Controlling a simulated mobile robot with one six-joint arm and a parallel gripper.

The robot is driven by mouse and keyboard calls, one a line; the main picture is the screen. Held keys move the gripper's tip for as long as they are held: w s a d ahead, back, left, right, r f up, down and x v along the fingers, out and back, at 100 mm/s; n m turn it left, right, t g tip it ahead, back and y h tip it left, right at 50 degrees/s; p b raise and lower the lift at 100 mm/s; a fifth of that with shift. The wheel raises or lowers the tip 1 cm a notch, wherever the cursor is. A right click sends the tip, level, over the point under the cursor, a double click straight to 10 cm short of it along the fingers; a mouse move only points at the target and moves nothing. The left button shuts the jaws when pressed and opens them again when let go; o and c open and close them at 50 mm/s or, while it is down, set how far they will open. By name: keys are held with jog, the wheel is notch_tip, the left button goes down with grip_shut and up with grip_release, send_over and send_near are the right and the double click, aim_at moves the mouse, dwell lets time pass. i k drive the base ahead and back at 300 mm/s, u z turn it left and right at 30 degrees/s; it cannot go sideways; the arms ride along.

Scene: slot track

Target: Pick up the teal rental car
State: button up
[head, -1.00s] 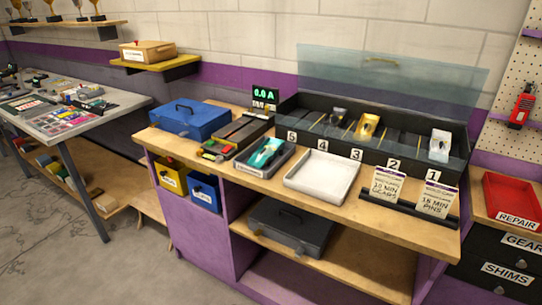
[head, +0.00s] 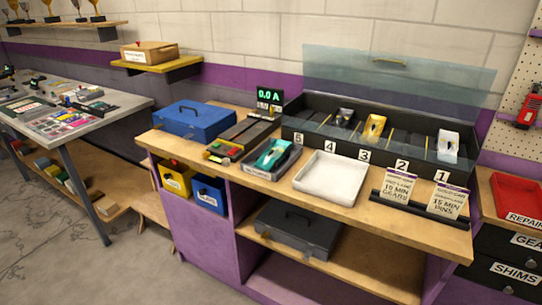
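The teal car (head: 272,155) lies in a small dark grey tray (head: 262,173) on the wooden counter, left of the white tray. It has a dark patch on its upper side. My gripper is not in the head view, so its state does not show.
An empty white tray (head: 330,179) sits right of the car. Behind is a black slotted case (head: 410,138) with its clear lid raised, holding a dark, a yellow and a white car. A blue toolbox (head: 194,121) and card stand (head: 420,207) flank the counter.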

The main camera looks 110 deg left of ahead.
aim_at(279, 149)
jog(key=k, duration=2.8)
jog(key=u, duration=2.65)
